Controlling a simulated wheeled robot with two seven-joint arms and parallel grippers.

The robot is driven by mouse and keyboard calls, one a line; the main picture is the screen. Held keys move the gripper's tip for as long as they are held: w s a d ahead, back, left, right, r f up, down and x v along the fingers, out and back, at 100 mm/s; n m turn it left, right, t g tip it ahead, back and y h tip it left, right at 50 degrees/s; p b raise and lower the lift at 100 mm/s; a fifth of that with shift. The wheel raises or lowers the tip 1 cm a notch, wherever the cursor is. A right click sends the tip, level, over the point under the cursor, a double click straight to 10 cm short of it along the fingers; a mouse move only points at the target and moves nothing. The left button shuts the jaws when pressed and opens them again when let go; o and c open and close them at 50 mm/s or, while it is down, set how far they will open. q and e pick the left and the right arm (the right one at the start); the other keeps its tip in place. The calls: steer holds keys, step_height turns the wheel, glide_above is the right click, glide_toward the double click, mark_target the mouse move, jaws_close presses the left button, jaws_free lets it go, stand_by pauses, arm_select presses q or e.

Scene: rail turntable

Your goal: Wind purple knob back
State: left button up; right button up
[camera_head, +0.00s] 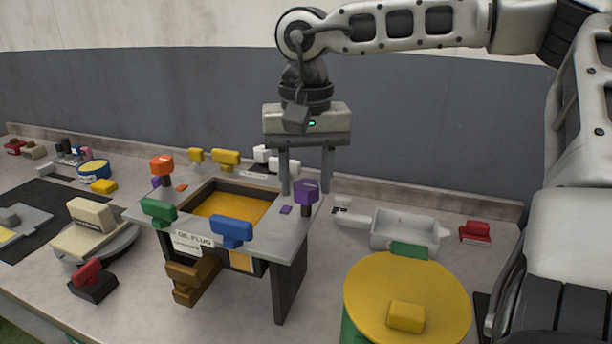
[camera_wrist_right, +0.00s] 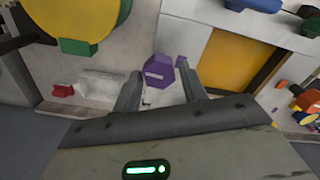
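The purple knob (camera_head: 306,190) stands on a dark post at the right corner of the raised grey panel (camera_head: 285,243). My right gripper (camera_head: 307,190) points down at the knob with its two fingers apart. In the right wrist view the purple knob (camera_wrist_right: 160,72) shows between the open fingertips (camera_wrist_right: 160,70), with gaps on both sides. I see no contact; depth is hard to judge. A small purple square mark (camera_head: 286,210) lies on the panel beside the knob. My left gripper is not in view.
The panel also carries orange (camera_head: 161,165), green (camera_head: 158,211) and blue (camera_head: 231,231) knobs around a yellow-floored opening (camera_head: 235,207). A yellow round lid (camera_head: 378,295) is at the front right. A white tray (camera_head: 404,232) and red block (camera_head: 475,231) lie right of the panel.

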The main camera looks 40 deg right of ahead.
mark_target(306, 185)
steer(key=shift+o, duration=0.6)
step_height(306, 185, up, 16)
stand_by(0.6)
